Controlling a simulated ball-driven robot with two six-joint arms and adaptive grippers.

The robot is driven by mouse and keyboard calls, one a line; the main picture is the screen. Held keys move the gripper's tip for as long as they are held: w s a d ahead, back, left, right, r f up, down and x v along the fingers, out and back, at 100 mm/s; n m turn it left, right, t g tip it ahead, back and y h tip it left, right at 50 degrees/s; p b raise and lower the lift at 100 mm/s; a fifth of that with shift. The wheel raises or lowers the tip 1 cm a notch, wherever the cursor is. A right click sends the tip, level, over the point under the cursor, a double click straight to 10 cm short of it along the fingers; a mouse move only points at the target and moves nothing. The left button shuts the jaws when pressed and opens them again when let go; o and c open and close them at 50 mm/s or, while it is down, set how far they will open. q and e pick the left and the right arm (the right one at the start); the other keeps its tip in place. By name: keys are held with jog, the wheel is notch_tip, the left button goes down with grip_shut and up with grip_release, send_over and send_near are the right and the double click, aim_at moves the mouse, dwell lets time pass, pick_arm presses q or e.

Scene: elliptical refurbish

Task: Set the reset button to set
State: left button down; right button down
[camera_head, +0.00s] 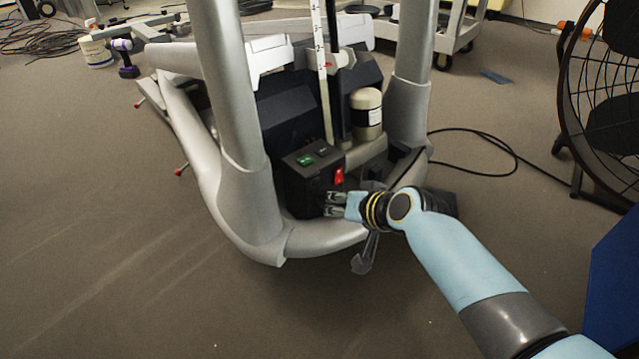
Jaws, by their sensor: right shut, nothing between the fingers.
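A black control box (303,187) sits low inside the grey frame of the elliptical machine (233,110). Its top has a small lit green panel (305,160) and a dark square beside it. A red switch (339,176) is on the box's right side. I cannot tell which of these is the reset button, or its position. My right gripper (328,204) is shut and empty, its fingertips pointing left at the lower right side of the box, just below the red switch. I cannot tell whether it touches the box. My left gripper is not in view.
A beige cylinder (366,112) stands behind the box. A large black fan (610,110) and a black cable (485,150) are at the right. A white tub (95,50) and a purple-black tool (126,60) are at the upper left. The floor at the left is clear.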

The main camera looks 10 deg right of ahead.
jog(key=s+d, duration=0.1)
jog(key=s, duration=0.2)
jog(key=shift+d+p, duration=0.3)
jog(key=shift+d, duration=0.05)
